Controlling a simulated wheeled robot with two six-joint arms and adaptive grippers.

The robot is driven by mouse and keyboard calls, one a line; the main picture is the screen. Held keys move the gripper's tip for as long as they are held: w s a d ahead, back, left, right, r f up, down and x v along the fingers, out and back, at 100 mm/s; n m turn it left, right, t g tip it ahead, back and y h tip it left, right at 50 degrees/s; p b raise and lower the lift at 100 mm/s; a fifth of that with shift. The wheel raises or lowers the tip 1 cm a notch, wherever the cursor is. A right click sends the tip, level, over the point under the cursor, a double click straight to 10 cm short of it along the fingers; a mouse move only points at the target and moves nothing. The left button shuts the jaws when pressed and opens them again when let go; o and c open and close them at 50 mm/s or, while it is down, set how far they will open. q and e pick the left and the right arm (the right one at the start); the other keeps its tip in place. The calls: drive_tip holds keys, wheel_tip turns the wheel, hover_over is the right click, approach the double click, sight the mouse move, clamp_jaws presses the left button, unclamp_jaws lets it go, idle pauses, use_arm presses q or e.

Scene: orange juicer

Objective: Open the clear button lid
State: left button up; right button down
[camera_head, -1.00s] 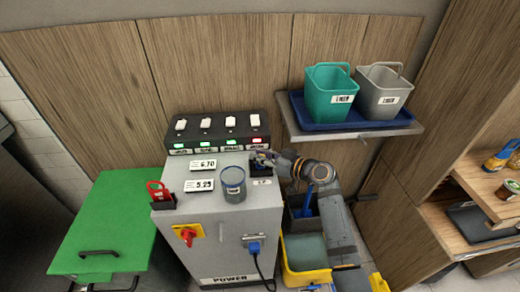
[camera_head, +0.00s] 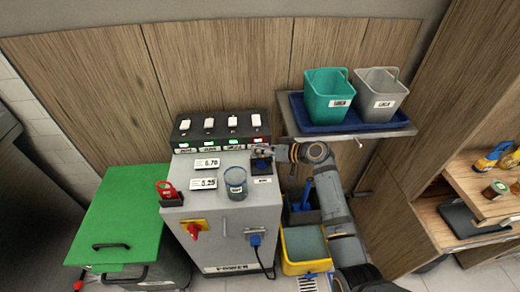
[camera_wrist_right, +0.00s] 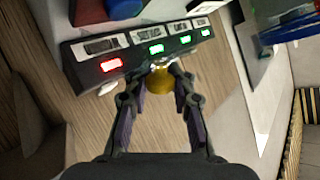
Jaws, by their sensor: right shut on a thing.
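My right gripper (camera_head: 264,152) is above the dark button box (camera_head: 261,166) at the right rear of the grey machine's top. In the right wrist view its fingers (camera_wrist_right: 160,76) are shut around a small yellowish piece with a clear, shiny edge, which looks like the clear button lid (camera_wrist_right: 160,82). The fingers hide much of the lid, so how far it is tilted cannot be told. My left gripper is not in view.
A four-switch panel (camera_head: 220,131) stands behind the box. A clear cup (camera_head: 235,186) and price tags (camera_head: 204,184) are on the machine (camera_head: 262,194). A shelf with teal (camera_head: 327,96) and grey (camera_head: 377,97) buckets is at the right. A yellow bucket (camera_head: 303,268) stands below my arm.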

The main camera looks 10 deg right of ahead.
drive_tip(key=c, duration=1.6)
unclamp_jaws()
drive_tip(key=o, duration=0.4)
drive_tip(key=shift+s+d+r, duration=0.1)
drive_tip(key=shift+s+d, duration=0.05)
drive_tip(key=shift+d, duration=0.1)
drive_tip(key=shift+o, duration=0.2)
drive_tip(key=shift+a, duration=0.1)
drive_tip(key=v, duration=1.2)
drive_tip(key=shift+o, duration=0.2)
